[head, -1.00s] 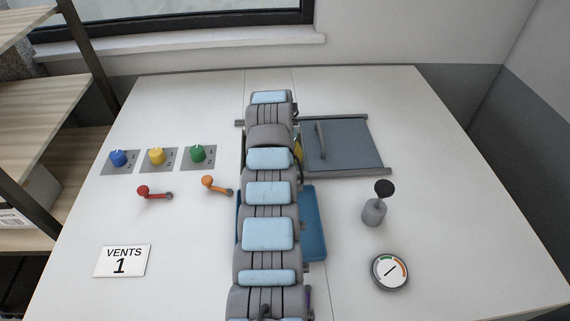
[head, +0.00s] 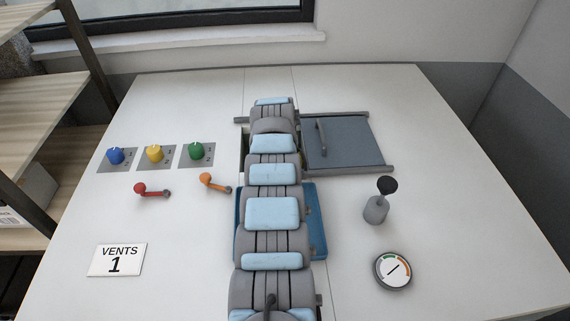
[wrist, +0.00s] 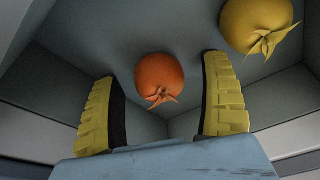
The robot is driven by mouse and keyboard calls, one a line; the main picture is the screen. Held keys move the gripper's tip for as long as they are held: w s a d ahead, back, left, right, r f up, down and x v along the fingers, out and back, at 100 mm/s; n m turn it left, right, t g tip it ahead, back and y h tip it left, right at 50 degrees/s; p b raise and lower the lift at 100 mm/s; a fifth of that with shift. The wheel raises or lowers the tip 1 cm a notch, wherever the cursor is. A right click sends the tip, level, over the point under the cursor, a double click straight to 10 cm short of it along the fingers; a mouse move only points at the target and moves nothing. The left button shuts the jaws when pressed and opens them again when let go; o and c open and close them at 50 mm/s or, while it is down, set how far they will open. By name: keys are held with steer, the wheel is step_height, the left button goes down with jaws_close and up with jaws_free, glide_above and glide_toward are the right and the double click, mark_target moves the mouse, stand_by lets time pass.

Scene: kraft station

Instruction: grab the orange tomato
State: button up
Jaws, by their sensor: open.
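The orange tomato (wrist: 160,77) shows in the wrist view, lying on the grey floor of a walled recess with its leafy stem end toward the camera. My gripper (wrist: 165,100) is open, its two yellow ridged pads on the left and right of the tomato in the picture. Grey floor shows between each pad and the tomato, and I cannot tell how far the tips are above it. In the head view my arm covers the gripper and the tomato.
A yellow tomato (wrist: 257,27) lies at the upper right of the recess. In the head view a grey sliding lid (head: 345,143) is right of my arm, a blue tray (head: 318,225) partly under it. Knobs, levers, a gauge (head: 392,269) and a joystick (head: 377,205) stand around.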

stand_by(0.3)
steer(key=c, duration=1.2)
